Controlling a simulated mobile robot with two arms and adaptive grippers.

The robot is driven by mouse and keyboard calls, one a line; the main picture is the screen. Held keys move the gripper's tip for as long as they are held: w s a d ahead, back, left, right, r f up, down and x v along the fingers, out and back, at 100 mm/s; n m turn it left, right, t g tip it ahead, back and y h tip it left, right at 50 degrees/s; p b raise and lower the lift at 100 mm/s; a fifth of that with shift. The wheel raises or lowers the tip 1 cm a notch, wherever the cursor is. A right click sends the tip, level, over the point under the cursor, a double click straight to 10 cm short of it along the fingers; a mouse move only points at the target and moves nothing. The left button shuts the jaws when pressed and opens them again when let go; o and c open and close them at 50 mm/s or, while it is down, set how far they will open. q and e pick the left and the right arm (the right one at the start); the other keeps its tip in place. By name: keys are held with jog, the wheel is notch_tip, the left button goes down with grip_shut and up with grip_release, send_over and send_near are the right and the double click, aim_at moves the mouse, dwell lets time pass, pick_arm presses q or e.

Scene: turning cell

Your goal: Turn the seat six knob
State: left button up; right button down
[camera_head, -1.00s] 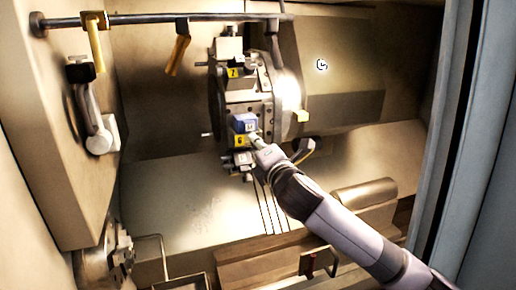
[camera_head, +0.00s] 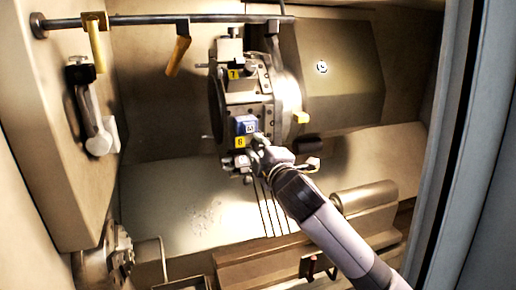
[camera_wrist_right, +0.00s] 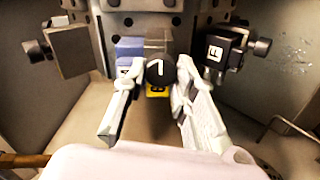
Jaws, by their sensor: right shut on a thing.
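The seat six knob (camera_wrist_right: 158,72) is black with a white line. In the right wrist view it sits between the fingers of my right gripper (camera_wrist_right: 160,65), which is shut on it. A yellow tag (camera_wrist_right: 157,92) shows just below the knob. In the head view my right gripper (camera_head: 259,142) is at the lower front of the turret (camera_head: 244,98), beside a blue block (camera_head: 246,124) and a yellow number tag (camera_head: 240,142). The knob is hidden or too small to tell there. My left gripper is not in view.
In the right wrist view, a black tool holder (camera_wrist_right: 222,50) stands close right of my fingers and a metal block (camera_wrist_right: 70,50) stands to the left. In the head view a rail (camera_head: 160,20) with yellow handles runs above, and a chuck (camera_head: 110,255) is at lower left.

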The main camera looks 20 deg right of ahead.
jog(key=shift+f, duration=0.15)
jog(key=c, duration=1.7)
grip_release()
jog(key=o, duration=0.4)
jog(key=shift+s+d, duration=0.1)
jog(key=shift+d, duration=0.05)
jog(key=s, duration=1.2)
jog(key=shift+d, duration=0.15)
